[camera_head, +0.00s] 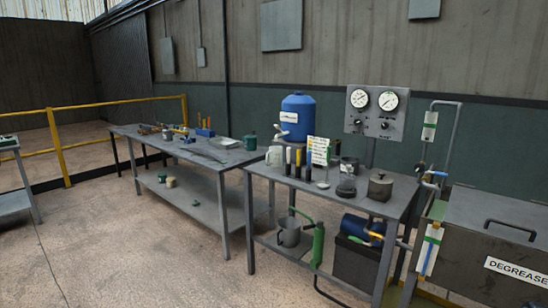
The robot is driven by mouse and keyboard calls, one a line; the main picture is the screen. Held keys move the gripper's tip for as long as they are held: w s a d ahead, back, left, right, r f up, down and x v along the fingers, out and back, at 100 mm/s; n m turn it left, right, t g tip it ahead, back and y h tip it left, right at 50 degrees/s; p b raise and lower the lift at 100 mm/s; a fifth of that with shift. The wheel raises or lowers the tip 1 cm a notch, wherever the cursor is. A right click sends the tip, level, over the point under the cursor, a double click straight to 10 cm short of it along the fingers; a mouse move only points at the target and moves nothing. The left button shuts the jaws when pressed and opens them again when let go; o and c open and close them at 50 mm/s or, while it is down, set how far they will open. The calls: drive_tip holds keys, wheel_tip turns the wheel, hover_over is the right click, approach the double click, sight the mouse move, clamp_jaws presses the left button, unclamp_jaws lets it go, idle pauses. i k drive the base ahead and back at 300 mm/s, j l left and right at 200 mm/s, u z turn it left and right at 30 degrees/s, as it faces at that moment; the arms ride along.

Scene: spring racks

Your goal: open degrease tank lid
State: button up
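The degrease tank (481,266) is a dark grey metal box at the right edge, cut off by the frame. A white label reading "DEGREASE" (515,271) is on its front. Its lid (497,211) lies flat over the top and looks shut. A black bar handle (511,229) is at the lid's front edge. My gripper is not in view.
A pipe with valves (459,130) rises beside the tank. A second bench (200,168) and yellow railing (58,147) are farther left. The front-left floor is clear.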

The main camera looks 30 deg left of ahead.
sight(523, 224)
drive_tip(key=i+j+u, duration=0.4)
drive_tip(key=i+j, duration=0.4)
drive_tip(key=j, duration=0.25)
drive_tip(key=i+j+u, duration=0.4)
drive_tip(key=i+j, duration=0.45)
drive_tip(key=i+z, duration=0.1)
drive_tip(key=z, duration=2)
